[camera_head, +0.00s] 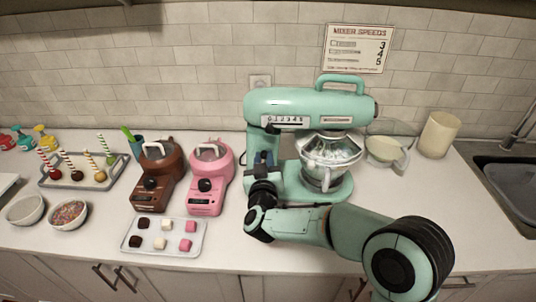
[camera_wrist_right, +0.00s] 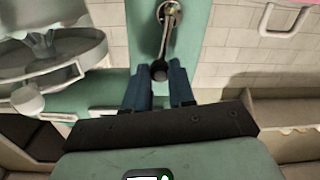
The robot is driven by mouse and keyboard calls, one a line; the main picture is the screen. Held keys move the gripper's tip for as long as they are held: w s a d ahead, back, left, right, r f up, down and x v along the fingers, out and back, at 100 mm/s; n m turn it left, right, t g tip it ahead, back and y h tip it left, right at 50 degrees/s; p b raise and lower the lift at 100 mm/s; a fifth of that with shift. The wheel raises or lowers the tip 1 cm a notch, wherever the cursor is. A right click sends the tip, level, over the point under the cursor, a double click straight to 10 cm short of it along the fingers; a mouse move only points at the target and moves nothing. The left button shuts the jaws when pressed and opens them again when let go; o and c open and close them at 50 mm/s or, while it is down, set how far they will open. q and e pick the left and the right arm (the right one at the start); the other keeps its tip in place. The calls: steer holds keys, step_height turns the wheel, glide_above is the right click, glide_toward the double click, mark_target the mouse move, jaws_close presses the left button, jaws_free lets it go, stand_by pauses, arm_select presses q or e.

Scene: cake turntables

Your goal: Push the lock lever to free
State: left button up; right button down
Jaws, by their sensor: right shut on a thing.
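The teal stand mixer (camera_head: 310,108) stands on the counter with its head level above a steel bowl (camera_head: 330,150). In the right wrist view, the lock lever (camera_wrist_right: 168,36) is a metal rod with a dark ball end, coming from a round pivot on the mixer's teal side. My right gripper (camera_head: 262,162) is beside the mixer's column in the head view. Its dark blue fingers (camera_wrist_right: 160,84) are on either side of the lever's knob end and shut on it. In the head view the lever is hidden or too small to tell. My left gripper is not in view.
Brown (camera_head: 158,175) and pink (camera_head: 209,178) machines stand left of the mixer. A tray of small sweets (camera_head: 164,251) lies in front of them. A glass bowl (camera_head: 383,150) and cream canister (camera_head: 438,135) stand at the right, near the sink (camera_head: 510,180).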

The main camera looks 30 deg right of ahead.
steer(key=n+p, duration=0.1)
steer(key=a+n, duration=0.1)
steer(key=w+n+p, duration=0.1)
steer(key=shift+a+r+p, duration=0.25)
steer(key=shift+a+p, duration=0.1)
arm_select(q)
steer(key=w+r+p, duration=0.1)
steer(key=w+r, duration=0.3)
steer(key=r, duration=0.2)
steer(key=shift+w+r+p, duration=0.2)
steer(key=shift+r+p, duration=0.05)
steer(key=shift+p, duration=0.15)
arm_select(e)
steer(key=shift+w+a+f+n, duration=0.2)
steer(key=shift+a+n, duration=0.1)
steer(key=shift+n, duration=0.6)
steer(key=shift+w+a+f+n, duration=0.2)
steer(key=shift+a+n, duration=0.1)
steer(key=shift+n, duration=0.6)
steer(key=c, duration=0.9)
jaws_free()
steer(key=shift+c, duration=0.2)
steer(key=shift+s+a+f, duration=0.1)
